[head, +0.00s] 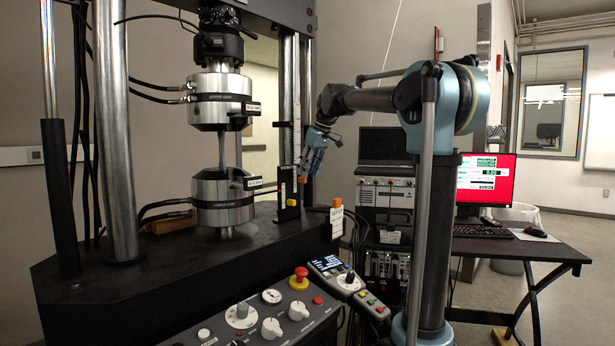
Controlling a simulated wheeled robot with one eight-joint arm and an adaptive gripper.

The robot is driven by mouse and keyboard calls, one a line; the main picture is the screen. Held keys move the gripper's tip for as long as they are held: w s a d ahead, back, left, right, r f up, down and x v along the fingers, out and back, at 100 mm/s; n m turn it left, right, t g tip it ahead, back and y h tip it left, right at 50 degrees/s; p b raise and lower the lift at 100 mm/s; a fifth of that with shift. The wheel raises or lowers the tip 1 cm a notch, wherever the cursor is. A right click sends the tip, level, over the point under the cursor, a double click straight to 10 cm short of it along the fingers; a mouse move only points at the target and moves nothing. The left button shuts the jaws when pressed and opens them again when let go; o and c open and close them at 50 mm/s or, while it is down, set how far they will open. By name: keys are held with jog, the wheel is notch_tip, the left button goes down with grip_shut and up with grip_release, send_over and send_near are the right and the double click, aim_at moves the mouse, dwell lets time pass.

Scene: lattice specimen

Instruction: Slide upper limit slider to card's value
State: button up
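A black upright panel (288,193) with a white vertical scale stands at the right edge of the test machine's table. A small orange piece (302,181) shows at its right side, just below my gripper. A yellow-orange piece (292,202) sits lower on the panel; I cannot tell which piece is the upper limit slider. A white card (337,221) with print too small to read stands to the right, below an orange block (337,203). My gripper (305,174) points down beside the panel's top right. Its finger gap and any contact with the orange piece are unclear.
The test machine's grips (222,195) hold a specimen at left. A control console (262,318) with knobs and a red stop button (299,278) is in front. A handheld controller (345,282) lies beside it. An instrument rack (386,190) and a desk with a red-screened monitor (485,180) stand at right.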

jog(key=shift+v, duration=1.55)
jog(key=shift+d+r, duration=0.1)
jog(key=v, duration=1.1)
jog(key=shift+d+r, duration=0.2)
jog(key=shift+r, duration=0.1)
jog(key=shift+f, duration=0.1)
dwell(0.8)
